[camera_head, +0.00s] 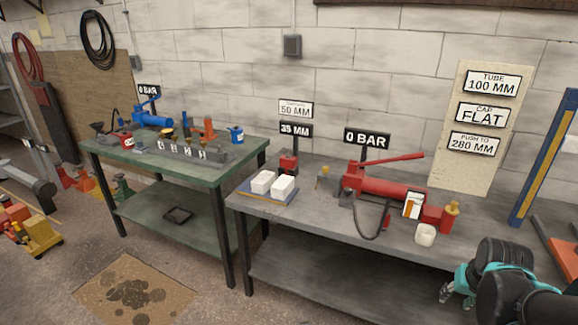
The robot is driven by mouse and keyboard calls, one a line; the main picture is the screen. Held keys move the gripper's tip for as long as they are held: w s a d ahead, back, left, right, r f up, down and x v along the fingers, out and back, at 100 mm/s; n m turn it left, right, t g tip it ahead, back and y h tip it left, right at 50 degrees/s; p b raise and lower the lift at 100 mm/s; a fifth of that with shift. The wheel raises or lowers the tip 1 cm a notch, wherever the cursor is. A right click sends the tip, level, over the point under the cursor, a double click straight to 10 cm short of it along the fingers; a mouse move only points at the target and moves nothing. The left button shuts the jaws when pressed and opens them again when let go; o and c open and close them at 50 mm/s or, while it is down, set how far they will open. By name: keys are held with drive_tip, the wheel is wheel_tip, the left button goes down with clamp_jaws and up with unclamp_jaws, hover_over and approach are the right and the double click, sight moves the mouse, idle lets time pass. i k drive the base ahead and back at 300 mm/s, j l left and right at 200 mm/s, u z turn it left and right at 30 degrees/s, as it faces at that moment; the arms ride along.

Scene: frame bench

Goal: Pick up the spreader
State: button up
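No label that I can read names the spreader. The likeliest match is a small red block with a dark part (288,163), upright at the back of the grey bench (300,222), below a "35 MM" sign; I cannot be sure of it. My gripper (456,298) shows at the lower right, teal with dark fingertips. Its fingertips stand apart with nothing visible between them. It is in front of the bench's right part, well to the right of the red block and apart from it.
A blue tray (247,193) with two white blocks sits in front of the red block. A red pump (385,187) with a long handle and black hose lies to the right, beside a white cup (426,234). A green bench (200,170) with tools stands left.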

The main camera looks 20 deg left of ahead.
sight(287, 161)
drive_tip(key=u, duration=1.25)
